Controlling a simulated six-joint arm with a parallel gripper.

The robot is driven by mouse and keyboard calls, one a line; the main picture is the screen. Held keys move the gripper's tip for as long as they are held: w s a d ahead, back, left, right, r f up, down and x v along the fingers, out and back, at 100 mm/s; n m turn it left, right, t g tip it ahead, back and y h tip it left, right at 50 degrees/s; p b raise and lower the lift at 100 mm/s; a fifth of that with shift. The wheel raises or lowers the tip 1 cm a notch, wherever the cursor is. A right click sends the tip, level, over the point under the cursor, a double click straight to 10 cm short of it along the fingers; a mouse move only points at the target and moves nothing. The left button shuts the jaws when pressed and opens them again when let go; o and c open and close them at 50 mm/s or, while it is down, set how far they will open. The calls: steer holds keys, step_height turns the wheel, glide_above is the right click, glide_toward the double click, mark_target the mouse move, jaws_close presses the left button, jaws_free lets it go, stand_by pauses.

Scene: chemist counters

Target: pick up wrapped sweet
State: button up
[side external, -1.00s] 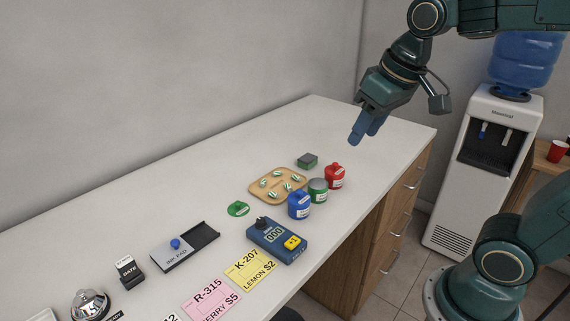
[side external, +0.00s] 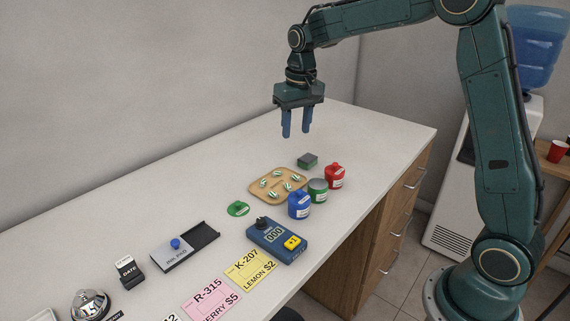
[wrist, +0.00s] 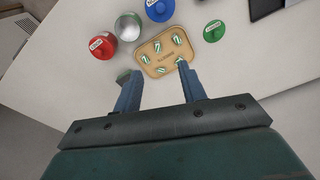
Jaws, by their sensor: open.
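Several wrapped sweets, green and white striped, lie on a tan wooden tray (side external: 257,195). One sweet (side external: 277,174) is at the tray's back edge; in the wrist view a sweet (wrist: 180,62) lies near my right finger's tip. My gripper (side external: 296,135) is open and empty, pointing down, above the counter and the tray and apart from both. In the wrist view my gripper (wrist: 160,90) shows both blue fingers spread, with the tray (wrist: 166,70) just beyond their tips.
A green lid (side external: 238,209) and a blue counter device (side external: 277,240) are nearer. The counter's back is clear.

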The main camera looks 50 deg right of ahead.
steer(key=w+d+f+g, duration=0.1)
steer(key=w+d+f, duration=0.2)
steer(key=w+f, duration=0.25)
glide_above(288, 185)
steer(key=shift+m, duration=0.4)
steer(key=shift+w+f, duration=0.1)
steer(key=shift+f, duration=4.55)
steer(key=shift+f, duration=0.1)
steer(key=shift+d+f, duration=0.1)
steer(key=shift+f, duration=2.4)
jaws_close()
